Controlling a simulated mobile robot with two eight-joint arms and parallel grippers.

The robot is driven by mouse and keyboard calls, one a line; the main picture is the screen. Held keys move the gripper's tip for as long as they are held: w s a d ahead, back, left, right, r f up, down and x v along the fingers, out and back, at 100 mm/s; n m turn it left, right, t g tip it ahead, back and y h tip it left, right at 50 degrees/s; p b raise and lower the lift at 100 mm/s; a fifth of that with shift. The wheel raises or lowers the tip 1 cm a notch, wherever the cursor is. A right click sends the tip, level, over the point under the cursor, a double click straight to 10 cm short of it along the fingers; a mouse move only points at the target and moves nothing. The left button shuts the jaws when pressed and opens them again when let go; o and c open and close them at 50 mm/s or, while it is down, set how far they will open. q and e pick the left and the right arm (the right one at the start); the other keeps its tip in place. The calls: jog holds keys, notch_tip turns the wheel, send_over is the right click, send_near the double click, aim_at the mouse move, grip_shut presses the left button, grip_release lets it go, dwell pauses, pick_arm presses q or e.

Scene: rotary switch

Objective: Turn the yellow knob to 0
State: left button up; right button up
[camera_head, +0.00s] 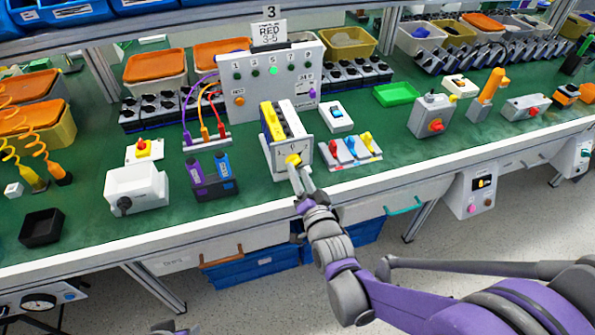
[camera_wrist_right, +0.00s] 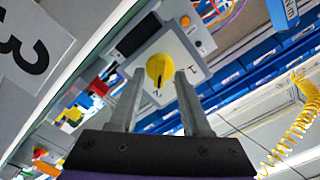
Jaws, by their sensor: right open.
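The yellow knob (camera_head: 293,160) sits on the light front face of a box-shaped switch unit (camera_head: 277,158) with a yellow and black top, near the front edge of the green bench. In the wrist view the round knob (camera_wrist_right: 159,69) shows a dark pointer mark at its lower edge. My right gripper (camera_head: 297,176) is open and empty in front of the face. In the wrist view its two fingers (camera_wrist_right: 158,78) reach towards either side of the knob, with gaps visible. Whether the tips overlap the knob in depth is unclear.
A small rack with red, blue and yellow levers (camera_head: 348,150) stands close right of the unit. A panel with lamps (camera_head: 270,80) stands behind. The floor in front of the bench looks clear.

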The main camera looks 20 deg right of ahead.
jog(key=shift+w, duration=0.6)
grip_shut()
jog(key=shift+n, duration=0.4)
jog(key=n, duration=0.3)
jog(key=shift+n, duration=2.5)
